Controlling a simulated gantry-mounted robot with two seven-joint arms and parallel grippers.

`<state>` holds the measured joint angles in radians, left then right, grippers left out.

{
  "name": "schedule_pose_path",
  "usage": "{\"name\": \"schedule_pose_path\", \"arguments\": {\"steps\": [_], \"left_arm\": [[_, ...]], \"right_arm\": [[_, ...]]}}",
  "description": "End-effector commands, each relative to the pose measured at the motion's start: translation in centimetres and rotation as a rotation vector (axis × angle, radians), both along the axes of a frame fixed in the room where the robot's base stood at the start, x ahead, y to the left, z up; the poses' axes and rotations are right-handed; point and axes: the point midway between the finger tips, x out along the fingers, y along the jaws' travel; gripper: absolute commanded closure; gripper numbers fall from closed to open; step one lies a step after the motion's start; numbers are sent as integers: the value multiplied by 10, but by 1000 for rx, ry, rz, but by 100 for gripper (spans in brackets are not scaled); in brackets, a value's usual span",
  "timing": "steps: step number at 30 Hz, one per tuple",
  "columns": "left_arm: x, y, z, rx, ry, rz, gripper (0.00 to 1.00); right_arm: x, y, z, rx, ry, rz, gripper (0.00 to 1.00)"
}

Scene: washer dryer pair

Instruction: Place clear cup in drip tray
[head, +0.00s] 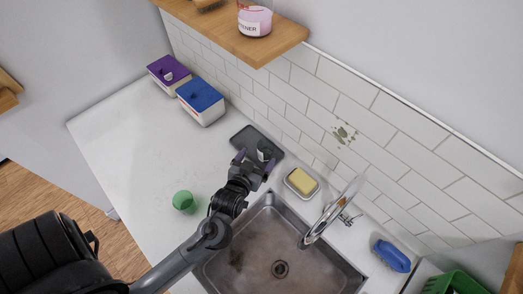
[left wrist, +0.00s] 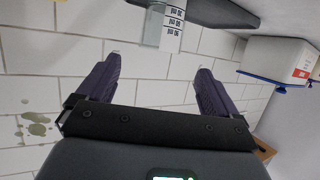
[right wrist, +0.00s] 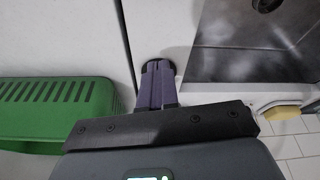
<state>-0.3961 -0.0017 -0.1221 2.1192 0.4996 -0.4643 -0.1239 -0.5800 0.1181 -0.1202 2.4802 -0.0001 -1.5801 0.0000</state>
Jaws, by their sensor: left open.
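A clear cup with dark measuring marks (left wrist: 166,22) shows upside down in the left wrist view, overlapping the dark grey drip tray (left wrist: 222,12). In the head view the cup (head: 265,152) appears to stand on the right part of the drip tray (head: 245,136), partly hidden by my gripper. My left gripper (head: 252,162) is open at the tray's near edge. Its purple fingers (left wrist: 153,68) are apart, with nothing between them, and the cup is beyond their tips. My right gripper (right wrist: 157,68) has its fingers together and holds nothing visible; it is outside the head view.
A metal sink (head: 280,240) with a faucet (head: 330,215) lies to the right. A yellow sponge (head: 301,181) sits in a dish beside the tray. The left counter is mostly clear.

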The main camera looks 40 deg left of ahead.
Motion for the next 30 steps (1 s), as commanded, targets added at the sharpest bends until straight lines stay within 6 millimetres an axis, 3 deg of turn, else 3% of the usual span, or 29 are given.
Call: {"name": "schedule_pose_path", "arguments": {"steps": [3, 10, 16, 22, 27, 30], "left_arm": [[-16, -6, 6, -2, 0, 1, 6], [-32, -17, 9, -17, 34, -30, 6], [-53, -49, -6, -89, 249, -191, 6], [-105, -79, -22, -108, 578, -366, 6], [-150, -84, -27, -76, 803, -436, 6], [-165, -83, -27, -58, 879, -452, 6]], "right_arm": [[0, 0, 1, 0, 0, -1, 100], [0, 0, 1, 0, 0, -1, 100], [0, 0, 1, 0, 0, 0, 100], [0, 0, 1, 0, 1, 0, 100], [0, -1, 1, -3, 1, 1, 100], [0, -1, 1, -3, 1, 2, 100]]}}
